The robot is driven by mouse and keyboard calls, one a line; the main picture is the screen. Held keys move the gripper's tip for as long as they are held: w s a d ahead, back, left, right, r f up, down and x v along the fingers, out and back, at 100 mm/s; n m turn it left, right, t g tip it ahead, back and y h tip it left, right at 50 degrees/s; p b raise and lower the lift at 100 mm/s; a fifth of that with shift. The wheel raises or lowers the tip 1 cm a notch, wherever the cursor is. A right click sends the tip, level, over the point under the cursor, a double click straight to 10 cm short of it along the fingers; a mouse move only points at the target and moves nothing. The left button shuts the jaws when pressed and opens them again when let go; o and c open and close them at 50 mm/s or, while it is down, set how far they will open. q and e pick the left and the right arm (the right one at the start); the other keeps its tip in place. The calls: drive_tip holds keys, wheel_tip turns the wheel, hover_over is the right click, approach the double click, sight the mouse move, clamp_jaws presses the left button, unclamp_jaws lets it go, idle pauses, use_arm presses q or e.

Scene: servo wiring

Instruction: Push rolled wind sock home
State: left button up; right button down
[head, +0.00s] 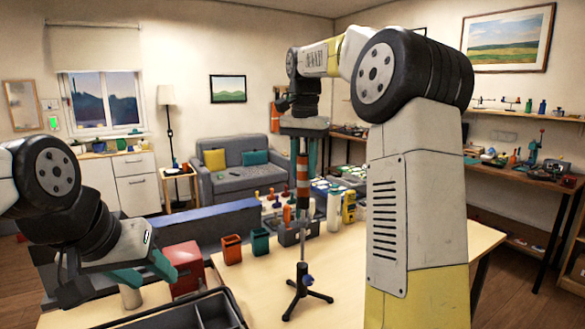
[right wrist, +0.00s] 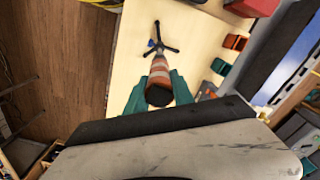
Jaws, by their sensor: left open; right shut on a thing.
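The rolled wind sock (head: 303,178), striped orange and white, hangs upright in the head view. My right gripper (head: 303,152) is shut on its upper part, and the teal fingers also flank the sock (right wrist: 159,78) in the right wrist view. A black tripod stand (head: 303,283) with a thin pole stands on the table directly below, and it shows beyond the sock in the right wrist view (right wrist: 157,46). I cannot tell whether the pole's top is inside the sock. My left gripper (head: 150,270) is open and empty at the left, low near the table.
A red box (head: 184,268), an orange bin (head: 232,249) and a dark green bin (head: 260,242) stand left of the stand. A dark compartment tray (head: 205,312) is at the front left. The table right of the stand is clear.

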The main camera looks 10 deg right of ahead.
sight(304, 181)
drive_tip(key=shift+f, duration=1.9)
idle(0.4)
drive_tip(key=c, duration=1)
unclamp_jaws()
